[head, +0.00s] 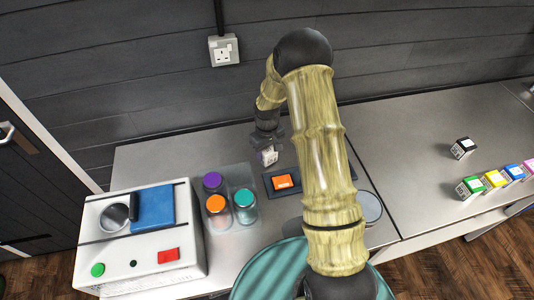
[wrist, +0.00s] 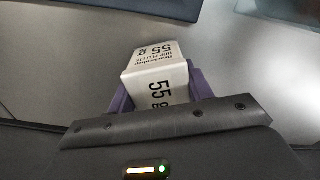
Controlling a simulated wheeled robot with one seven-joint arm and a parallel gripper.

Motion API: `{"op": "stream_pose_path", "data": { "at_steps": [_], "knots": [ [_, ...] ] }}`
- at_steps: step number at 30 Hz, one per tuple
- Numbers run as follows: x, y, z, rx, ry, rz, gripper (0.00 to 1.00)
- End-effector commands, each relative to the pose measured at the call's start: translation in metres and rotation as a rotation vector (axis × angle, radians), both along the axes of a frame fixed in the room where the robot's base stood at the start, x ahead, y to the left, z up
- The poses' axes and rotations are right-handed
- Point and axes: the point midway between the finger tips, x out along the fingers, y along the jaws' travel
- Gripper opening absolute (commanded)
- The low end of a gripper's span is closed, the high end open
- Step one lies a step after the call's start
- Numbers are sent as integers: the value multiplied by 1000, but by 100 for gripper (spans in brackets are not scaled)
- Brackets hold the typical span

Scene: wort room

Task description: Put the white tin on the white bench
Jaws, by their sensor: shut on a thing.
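My gripper (head: 267,146) is shut on the white tin (head: 269,157), low over the left part of the pale grey bench (head: 150,155), near the back wall. In the wrist view the white tin (wrist: 155,75) sits between my purple fingers, with black print reading "55 g" and "hop pellets" on its faces. I cannot tell whether its base touches the bench. The bench top looks pale grey rather than clearly white; a second pale section (head: 410,130) adjoins it on the right.
A dark tray (head: 268,187) with an orange block (head: 283,182) lies just in front of my gripper. Jars with purple, orange and teal lids (head: 244,199) stand left of it. A white machine (head: 150,235) fills the left. Several colour-topped tins (head: 492,180) stand right. The right section's middle is clear.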

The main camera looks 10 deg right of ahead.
Motion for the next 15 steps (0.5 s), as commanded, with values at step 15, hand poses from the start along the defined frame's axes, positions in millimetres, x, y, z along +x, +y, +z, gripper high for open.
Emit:
{"op": "stream_pose_path", "data": {
  "at_steps": [15],
  "knots": [
    [0,0,82,0,-3,0,21]
  ]
}}
